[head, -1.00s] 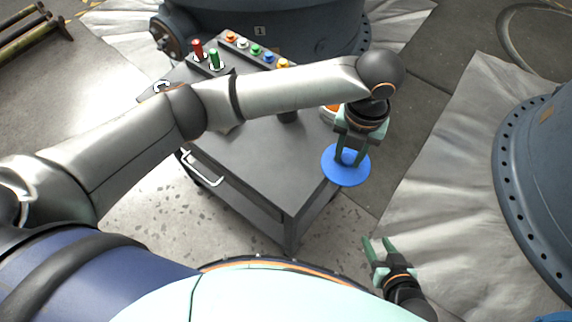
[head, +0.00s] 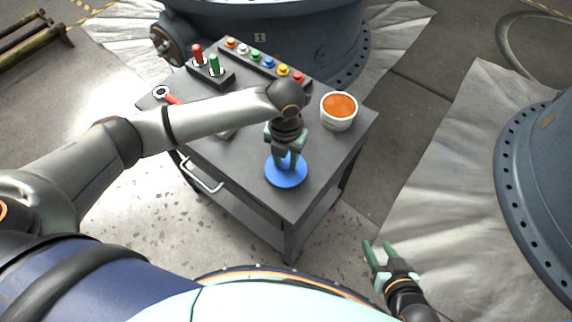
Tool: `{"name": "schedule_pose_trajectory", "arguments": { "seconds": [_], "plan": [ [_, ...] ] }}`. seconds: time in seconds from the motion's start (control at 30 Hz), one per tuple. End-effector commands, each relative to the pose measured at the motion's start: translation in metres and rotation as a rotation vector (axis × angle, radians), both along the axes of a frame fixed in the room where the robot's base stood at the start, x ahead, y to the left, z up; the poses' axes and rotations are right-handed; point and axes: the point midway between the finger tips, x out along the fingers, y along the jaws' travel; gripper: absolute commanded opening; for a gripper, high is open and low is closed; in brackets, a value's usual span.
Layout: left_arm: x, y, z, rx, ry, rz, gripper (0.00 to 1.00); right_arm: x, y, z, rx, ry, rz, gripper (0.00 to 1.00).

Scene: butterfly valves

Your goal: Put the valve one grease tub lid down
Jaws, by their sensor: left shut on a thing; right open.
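The blue round lid (head: 286,174) is in the head view, over the front part of the grey cart top. My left gripper (head: 287,160) points down and is shut on the lid's middle. I cannot tell whether the lid touches the cart top or hangs just above it. The open grease tub (head: 339,111), white with orange grease inside, stands at the cart's right corner, behind and right of the lid. My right gripper (head: 378,253) is open and empty, low in the view, off the cart's front right side.
The cart top (head: 317,178) is bare around the lid. At its back are a rack of coloured caps (head: 262,60), a block with red and green handles (head: 210,70) and a red-ended wrench (head: 165,95). Large valve bodies stand behind and at right (head: 540,190).

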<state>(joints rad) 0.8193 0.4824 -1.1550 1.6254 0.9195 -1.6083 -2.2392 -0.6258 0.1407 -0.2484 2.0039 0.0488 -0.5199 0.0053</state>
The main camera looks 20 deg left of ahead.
Motion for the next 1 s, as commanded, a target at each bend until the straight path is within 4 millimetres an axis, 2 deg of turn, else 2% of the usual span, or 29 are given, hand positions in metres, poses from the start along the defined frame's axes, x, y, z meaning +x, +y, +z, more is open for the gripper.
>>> {"name": "schedule_pose_trajectory", "arguments": {
  "seconds": [0.03, 0.1, 0.5, 0.53, 0.77, 1.0],
  "plan": [
    [-0.002, -0.001, -0.013, 0.0, 0.005, -0.001, 0.0, 0.0, 0.001, -0.004, 0.0, 0.002, 0.002, 0.5],
    [-0.002, -0.001, -0.021, -0.001, 0.003, -0.001, 0.0, -0.001, 0.002, -0.006, 0.001, 0.006, 0.005, 0.5],
    [-0.001, -0.001, -0.026, 0.0, 0.002, -0.002, 0.0, -0.001, 0.003, -0.005, 0.001, 0.01, 0.008, 0.5],
    [-0.001, -0.002, -0.026, -0.001, 0.001, -0.002, 0.37, -0.001, 0.003, -0.005, 0.001, 0.01, 0.008, 0.5],
    [-0.001, -0.002, -0.026, -0.001, 0.001, -0.002, 0.63, -0.001, 0.004, -0.005, 0.002, 0.006, 0.009, 0.5],
    [-0.001, -0.002, -0.025, -0.001, 0.001, -0.002, 0.65, -0.001, 0.004, -0.004, 0.002, 0.006, 0.009, 0.5]
  ]
}}
